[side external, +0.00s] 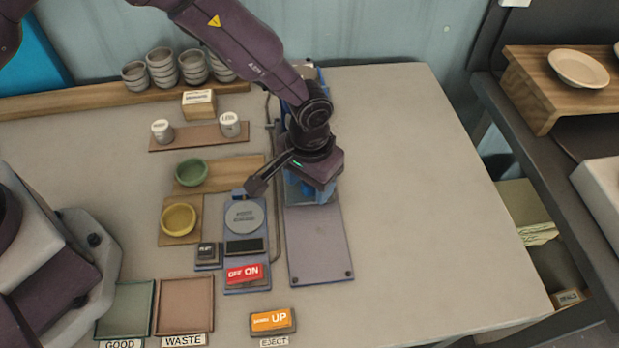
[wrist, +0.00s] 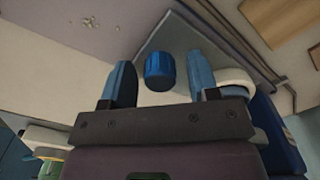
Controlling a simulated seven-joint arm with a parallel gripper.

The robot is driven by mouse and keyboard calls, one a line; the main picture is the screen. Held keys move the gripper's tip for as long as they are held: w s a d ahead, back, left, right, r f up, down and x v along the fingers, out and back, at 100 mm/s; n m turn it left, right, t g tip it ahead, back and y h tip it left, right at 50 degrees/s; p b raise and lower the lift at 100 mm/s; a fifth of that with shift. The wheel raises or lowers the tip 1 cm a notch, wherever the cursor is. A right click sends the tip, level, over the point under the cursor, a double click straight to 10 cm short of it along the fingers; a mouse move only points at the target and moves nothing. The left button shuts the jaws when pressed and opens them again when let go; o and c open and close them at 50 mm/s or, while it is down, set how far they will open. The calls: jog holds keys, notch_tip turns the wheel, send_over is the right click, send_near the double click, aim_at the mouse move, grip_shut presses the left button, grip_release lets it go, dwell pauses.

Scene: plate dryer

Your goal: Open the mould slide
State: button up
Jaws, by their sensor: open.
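My gripper (wrist: 162,82) is open in the wrist view, its two blue fingers apart. A blue ribbed cylindrical knob (wrist: 159,71) shows between the fingers, with a gap on each side; I see no contact. A grey metal plate lies behind the knob. In the side view my gripper is at the blue machine (side external: 322,75), above the back end of a flat grey plate (side external: 318,245). My wrist hides most of the machine, the knob and the fingertips there. I cannot tell how far the mould slide stands open.
Left of the machine are a round-topped scale (side external: 244,217), a red OFF/ON switch (side external: 244,273), a green bowl (side external: 191,172) and a yellow bowl (side external: 178,219). An orange UP switch (side external: 272,320) and GOOD (side external: 125,310) and WASTE (side external: 184,305) trays are in front. The table's right side is clear.

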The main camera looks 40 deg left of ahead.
jog(key=shift+c, duration=0.2)
grip_shut()
jog(key=s+d, duration=0.9)
jog(key=shift+s+d, duration=0.1)
jog(key=shift+o, duration=0.2)
grip_release()
jog(key=shift+r, duration=0.15)
